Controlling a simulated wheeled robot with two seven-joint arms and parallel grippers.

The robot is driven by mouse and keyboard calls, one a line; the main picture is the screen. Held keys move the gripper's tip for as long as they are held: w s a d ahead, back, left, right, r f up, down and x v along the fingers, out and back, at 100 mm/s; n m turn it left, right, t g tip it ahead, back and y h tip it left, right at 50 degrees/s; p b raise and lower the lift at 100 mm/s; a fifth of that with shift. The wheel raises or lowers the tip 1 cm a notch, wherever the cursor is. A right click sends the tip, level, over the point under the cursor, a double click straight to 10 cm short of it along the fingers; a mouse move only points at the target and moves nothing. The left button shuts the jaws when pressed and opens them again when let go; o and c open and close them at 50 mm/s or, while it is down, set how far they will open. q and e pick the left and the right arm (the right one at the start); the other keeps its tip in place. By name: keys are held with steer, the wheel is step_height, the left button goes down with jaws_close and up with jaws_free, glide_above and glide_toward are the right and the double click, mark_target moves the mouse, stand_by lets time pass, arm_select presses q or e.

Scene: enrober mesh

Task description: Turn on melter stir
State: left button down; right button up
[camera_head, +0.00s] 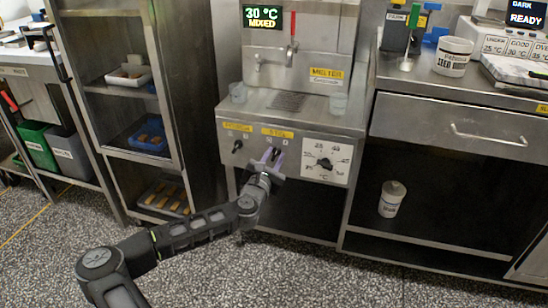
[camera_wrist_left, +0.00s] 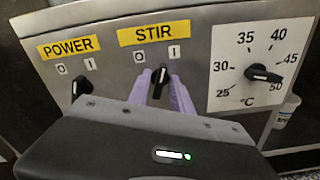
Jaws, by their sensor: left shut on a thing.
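The melter (camera_head: 292,118) is a steel unit with a yellow MELTER label and a sloped front panel. Its STIR knob (camera_wrist_left: 160,77) is a small black lever with a white mark, under the yellow STIR label (camera_wrist_left: 154,33) and the O and I marks. It looks roughly upright between those marks. My left gripper (camera_head: 274,156) is at the front panel, with its purple fingers shut around the STIR knob, partly hiding it. My right gripper does not show.
The POWER knob (camera_wrist_left: 82,84) sits left of STIR. A tray rack (camera_head: 165,100) stands left and a steel counter (camera_head: 450,85) right.

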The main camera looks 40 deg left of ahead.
arm_select(q)
steer(key=shift+m, duration=1.1)
steer(key=c, duration=1.5)
jaws_free()
steer(key=shift+s+p, duration=0.15)
steer(key=shift+p, duration=0.15)
